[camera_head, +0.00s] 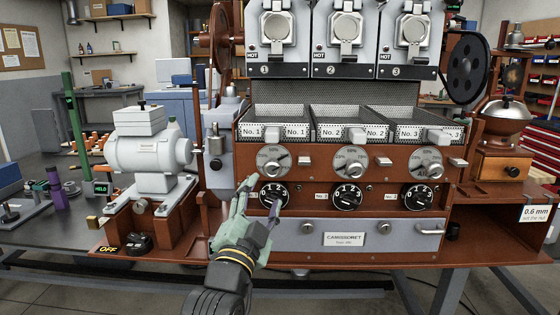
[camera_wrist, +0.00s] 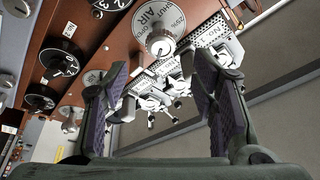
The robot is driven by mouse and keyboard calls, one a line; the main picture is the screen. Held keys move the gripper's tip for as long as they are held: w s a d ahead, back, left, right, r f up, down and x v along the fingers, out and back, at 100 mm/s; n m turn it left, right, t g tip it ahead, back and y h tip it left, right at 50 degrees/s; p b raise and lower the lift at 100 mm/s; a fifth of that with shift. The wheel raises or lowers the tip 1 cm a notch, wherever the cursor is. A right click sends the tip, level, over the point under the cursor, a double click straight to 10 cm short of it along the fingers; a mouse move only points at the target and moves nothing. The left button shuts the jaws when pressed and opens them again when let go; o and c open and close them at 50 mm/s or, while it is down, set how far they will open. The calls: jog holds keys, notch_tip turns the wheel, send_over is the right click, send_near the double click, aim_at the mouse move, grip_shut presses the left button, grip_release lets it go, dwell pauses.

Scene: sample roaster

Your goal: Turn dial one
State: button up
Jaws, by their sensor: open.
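Under the drawer labelled No. 1 (camera_head: 250,131), a round black dial numbered 0 1 2 (camera_head: 267,189) sits on the brown panel, partly behind my fingers. It shows at the top edge of the wrist view (camera_wrist: 107,5). Above it is a grey air dial (camera_head: 273,160), large at top centre in the wrist view (camera_wrist: 165,24). My gripper (camera_head: 263,192) is open, its fingers pointing up toward the panel in front of the black dial. In the wrist view the gripper (camera_wrist: 161,64) has nothing between its fingers. I cannot tell whether a finger touches the dial.
Two similar black dials (camera_head: 347,196) (camera_head: 419,196) stand to the right. Three HOT-marked units sit above the drawers. A grey motor (camera_head: 146,152) and a black OFF switch (camera_head: 127,244) are at the left, a grinder (camera_head: 503,120) at the right.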

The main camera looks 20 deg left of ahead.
aim_at(271, 172)
jog(key=p+x, duration=0.2)
jog(key=x, duration=0.8)
jog(key=shift+w+a+p, duration=0.15)
jog(key=shift+w+p, duration=0.05)
jog(key=shift+p, duration=0.1)
jog(key=shift+c, duration=0.2)
jog(key=c, duration=1.2)
jog(key=shift+o, duration=0.2)
